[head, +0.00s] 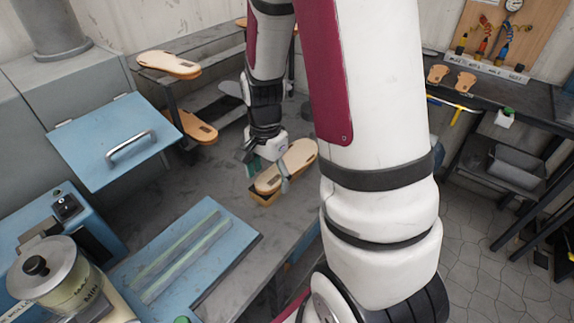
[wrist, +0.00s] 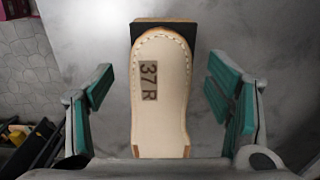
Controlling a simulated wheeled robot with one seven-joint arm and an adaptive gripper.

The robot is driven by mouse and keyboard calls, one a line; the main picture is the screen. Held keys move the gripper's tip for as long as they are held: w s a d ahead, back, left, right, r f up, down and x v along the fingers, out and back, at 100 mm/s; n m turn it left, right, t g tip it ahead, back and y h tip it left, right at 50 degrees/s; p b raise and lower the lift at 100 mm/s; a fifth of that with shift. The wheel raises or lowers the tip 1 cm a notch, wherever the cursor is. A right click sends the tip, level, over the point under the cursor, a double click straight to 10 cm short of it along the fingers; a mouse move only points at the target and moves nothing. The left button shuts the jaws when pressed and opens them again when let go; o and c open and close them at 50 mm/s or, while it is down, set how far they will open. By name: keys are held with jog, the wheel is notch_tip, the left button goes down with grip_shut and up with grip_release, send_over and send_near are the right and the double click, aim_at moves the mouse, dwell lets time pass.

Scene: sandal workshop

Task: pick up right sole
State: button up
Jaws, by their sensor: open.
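The right sole (head: 296,160) is tan with a stitched edge and rests on a small block on the grey worktop (head: 215,175). In the wrist view the sole (wrist: 172,115) bears the label "37 R" and its far end lies over a dark block (wrist: 165,30). My gripper (head: 267,173) is open around the sole. In the wrist view its teal finger pads (wrist: 160,90) stand on either side of the sole, with a visible gap on each side. The sole's near end is cut off by the gripper body.
Other soles lie on the rack's upper (head: 168,64) and lower (head: 194,126) levels, behind left. A blue hinged lid (head: 110,165) and a pot (head: 52,272) stand at left. A bench (head: 540,97) with tools and two small soles (head: 466,82) is at right.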

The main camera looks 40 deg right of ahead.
jog(key=c, duration=1.4)
jog(key=shift+r, duration=0.9)
jog(key=shift+s+r, duration=0.25)
jog(key=shift+r, duration=0.25)
jog(key=shift+s+r, duration=0.2)
jog(key=shift+r, duration=0.3)
jog(key=s+p, duration=0.1)
jog(key=s, duration=0.2)
jog(key=s+p, duration=0.1)
jog(key=s, duration=0.3)
jog(key=s+a+r+p, duration=0.1)
jog(key=s, duration=0.2)
jog(key=shift+s+r, duration=0.1)
jog(key=shift+s, duration=0.05)
